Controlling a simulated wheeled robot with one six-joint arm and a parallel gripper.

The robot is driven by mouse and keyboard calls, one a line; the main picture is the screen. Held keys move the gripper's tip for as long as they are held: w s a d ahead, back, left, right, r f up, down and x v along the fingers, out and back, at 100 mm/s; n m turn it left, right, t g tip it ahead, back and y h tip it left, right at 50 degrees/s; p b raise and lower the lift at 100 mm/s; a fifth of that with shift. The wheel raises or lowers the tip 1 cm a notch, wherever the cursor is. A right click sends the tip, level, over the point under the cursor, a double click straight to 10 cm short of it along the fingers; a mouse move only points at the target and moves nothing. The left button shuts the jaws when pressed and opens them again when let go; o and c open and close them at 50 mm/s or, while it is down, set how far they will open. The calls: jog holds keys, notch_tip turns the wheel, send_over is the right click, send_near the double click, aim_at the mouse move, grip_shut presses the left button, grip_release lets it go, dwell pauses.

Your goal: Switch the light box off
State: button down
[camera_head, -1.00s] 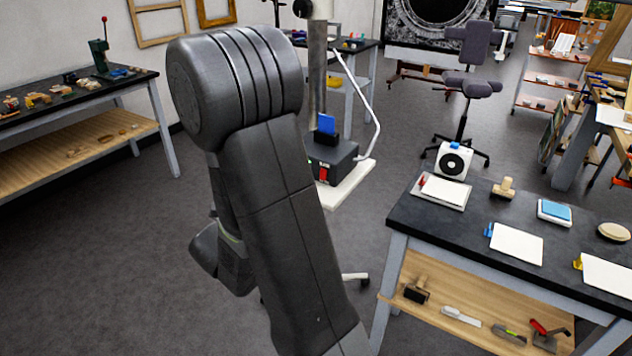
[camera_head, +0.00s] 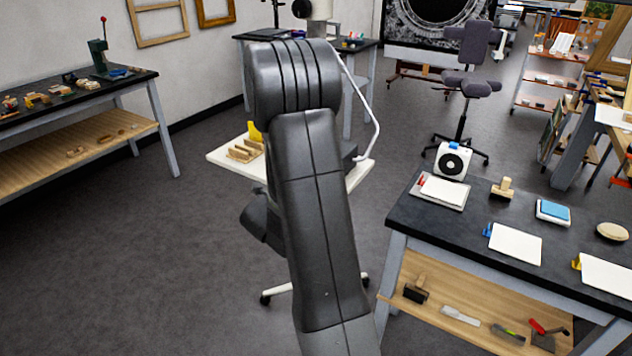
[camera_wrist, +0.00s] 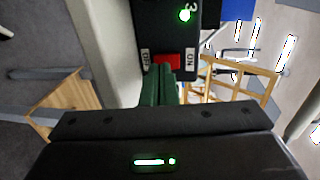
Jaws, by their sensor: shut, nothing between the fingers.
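The light box, a black box (camera_wrist: 165,25) with a red rocker switch (camera_wrist: 169,62), fills the top middle of the wrist view. The switch lies between an OFF label (camera_wrist: 146,61) and an ON label (camera_wrist: 190,63), and a green lamp (camera_wrist: 185,15) is lit on the box. My gripper (camera_wrist: 159,72) shows its green fingers shut and empty, tips just in front of the switch and partly covering it. I cannot tell whether they touch it. In the head view my arm hides the gripper and nearly all of the box.
The box stands on a white-topped stand (camera_head: 222,160) with wooden pieces (camera_head: 244,150) at its left. A white cable (camera_head: 373,125) runs at its right. A dark bench (camera_head: 410,232) with pads and tools stands at the right, another bench (camera_head: 140,85) at the left.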

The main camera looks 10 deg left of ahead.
jog(key=shift+w+d, duration=0.15)
jog(key=shift+w, duration=0.3)
jog(key=shift+w+d+f+t+b, duration=0.15)
jog(key=shift+f+t+b, duration=0.35)
jog(key=shift+b, duration=0.7)
jog(key=shift+w, duration=0.1)
jog(key=shift+d+r, duration=0.1)
dwell(0.6)
